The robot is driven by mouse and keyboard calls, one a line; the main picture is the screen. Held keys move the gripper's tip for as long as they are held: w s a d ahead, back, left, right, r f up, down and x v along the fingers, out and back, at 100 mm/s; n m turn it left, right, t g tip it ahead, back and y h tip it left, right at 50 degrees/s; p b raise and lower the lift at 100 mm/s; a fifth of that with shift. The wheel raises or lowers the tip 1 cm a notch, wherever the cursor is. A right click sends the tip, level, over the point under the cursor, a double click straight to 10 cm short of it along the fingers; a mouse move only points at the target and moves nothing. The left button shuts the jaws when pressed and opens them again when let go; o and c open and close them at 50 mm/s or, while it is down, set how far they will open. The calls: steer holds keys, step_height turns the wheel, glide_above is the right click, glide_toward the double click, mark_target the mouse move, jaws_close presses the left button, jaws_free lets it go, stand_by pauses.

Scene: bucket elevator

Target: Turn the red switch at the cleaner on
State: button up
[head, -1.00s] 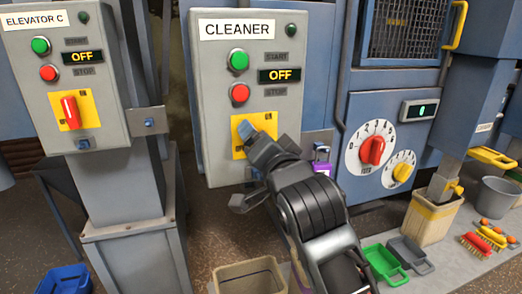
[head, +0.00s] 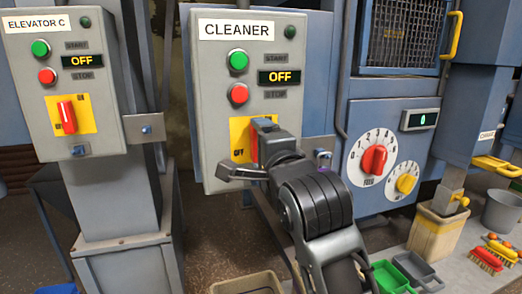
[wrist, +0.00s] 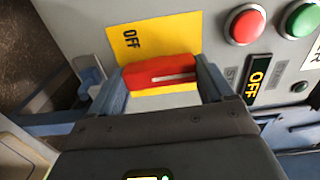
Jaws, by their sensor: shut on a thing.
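The grey cleaner box (head: 210,110) carries a green button (head: 237,61), a red button (head: 238,93) and a display (head: 281,77) reading OFF. Its red switch (head: 254,150) sits on a yellow plate (head: 238,130) low on the box, mostly hidden behind my gripper in the head view. In the wrist view the red switch (wrist: 160,72) lies between the two blue fingers of my gripper (wrist: 160,86), which is shut on it. The handle stands upright on the panel, its white line along it. The OFF mark shows beside it on the plate.
The Elevator C box (head: 25,110) stands to the left with a similar red switch (head: 67,117) and an OFF display. To the right is a panel with a red dial (head: 373,159) and a yellow dial (head: 405,184). Trays, brushes and a bucket (head: 500,212) are lower right.

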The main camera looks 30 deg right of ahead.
stand_by(0.4)
steer(key=o, duration=0.9)
steer(key=shift+o, duration=0.2)
steer(key=shift+s, duration=0.1)
steer(key=v, duration=0.7)
steer(key=shift+s, duration=0.3)
